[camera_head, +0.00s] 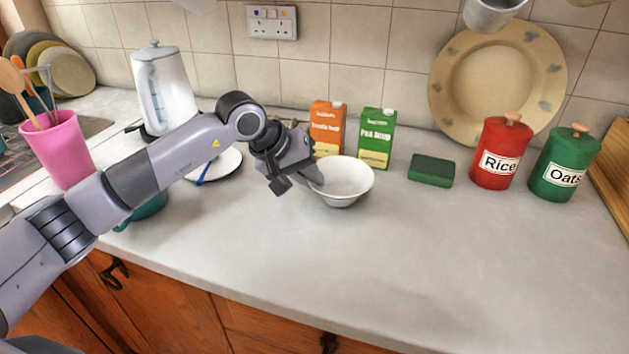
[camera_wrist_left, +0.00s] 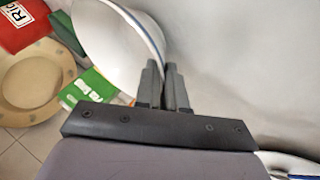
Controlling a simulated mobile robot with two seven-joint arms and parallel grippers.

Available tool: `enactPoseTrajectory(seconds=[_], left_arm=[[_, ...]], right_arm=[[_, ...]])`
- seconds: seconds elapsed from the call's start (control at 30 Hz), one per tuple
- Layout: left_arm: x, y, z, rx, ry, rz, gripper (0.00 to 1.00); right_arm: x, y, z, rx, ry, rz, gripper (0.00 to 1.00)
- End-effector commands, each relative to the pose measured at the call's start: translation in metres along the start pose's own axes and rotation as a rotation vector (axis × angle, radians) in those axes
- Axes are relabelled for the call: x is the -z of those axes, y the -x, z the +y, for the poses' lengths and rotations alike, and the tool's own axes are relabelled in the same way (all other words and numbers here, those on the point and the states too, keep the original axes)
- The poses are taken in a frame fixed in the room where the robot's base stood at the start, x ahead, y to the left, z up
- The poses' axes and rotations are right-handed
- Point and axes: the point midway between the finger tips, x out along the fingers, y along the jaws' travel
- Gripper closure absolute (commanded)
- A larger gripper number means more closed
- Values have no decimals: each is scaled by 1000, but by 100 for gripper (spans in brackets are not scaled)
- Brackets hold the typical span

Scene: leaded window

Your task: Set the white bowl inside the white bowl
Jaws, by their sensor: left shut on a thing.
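A white bowl (camera_head: 345,182) is at the middle of the head view, upright or nearly so. My left gripper (camera_head: 311,178) is shut on its left rim. In the left wrist view the bowl (camera_wrist_left: 112,42) shows a blue line near its rim, with the left fingers (camera_wrist_left: 164,72) at that rim. I cannot tell whether the bowl touches the counter. A second white bowl is not clearly seen. A shallow white dish (camera_head: 222,164), partly hidden behind my left arm, could be a plate or a bowl. My right gripper is not in view.
Orange (camera_head: 327,128) and green (camera_head: 376,138) cartons stand behind the bowl. A green block (camera_head: 431,170), a red Rice canister (camera_head: 501,153) and a green Oats canister (camera_head: 564,163) are to the right. A teal bowl (camera_head: 150,212) sits under my arm. The front right counter is clear.

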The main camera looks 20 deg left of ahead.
Motion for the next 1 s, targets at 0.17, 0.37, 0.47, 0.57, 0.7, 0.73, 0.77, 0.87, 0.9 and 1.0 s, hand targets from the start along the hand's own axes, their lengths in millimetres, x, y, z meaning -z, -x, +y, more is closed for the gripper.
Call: enactPoseTrajectory(seconds=[0.17, 0.37, 0.47, 0.57, 0.7, 0.73, 0.77, 0.87, 0.9, 1.0], left_arm=[[10, 22, 14, -4, -2, 7, 100], [25, 57, 37, -5, -2, 8, 100], [32, 76, 49, -4, -2, 7, 100], [39, 94, 60, -4, -2, 6, 100], [48, 116, 74, -4, -1, 6, 100], [50, 120, 77, -3, -1, 6, 100], [52, 124, 80, -3, -2, 5, 100], [56, 135, 86, -3, -1, 4, 100], [58, 139, 89, -3, -1, 4, 100], [61, 146, 93, -3, 0, 4, 100]], right_arm=[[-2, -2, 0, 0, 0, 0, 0], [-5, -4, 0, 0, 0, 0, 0], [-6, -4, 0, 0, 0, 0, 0], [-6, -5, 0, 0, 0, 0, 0], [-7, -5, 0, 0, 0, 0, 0], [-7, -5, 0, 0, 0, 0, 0], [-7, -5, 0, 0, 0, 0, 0], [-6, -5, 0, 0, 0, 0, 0], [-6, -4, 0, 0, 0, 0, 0], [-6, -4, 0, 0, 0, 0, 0]])
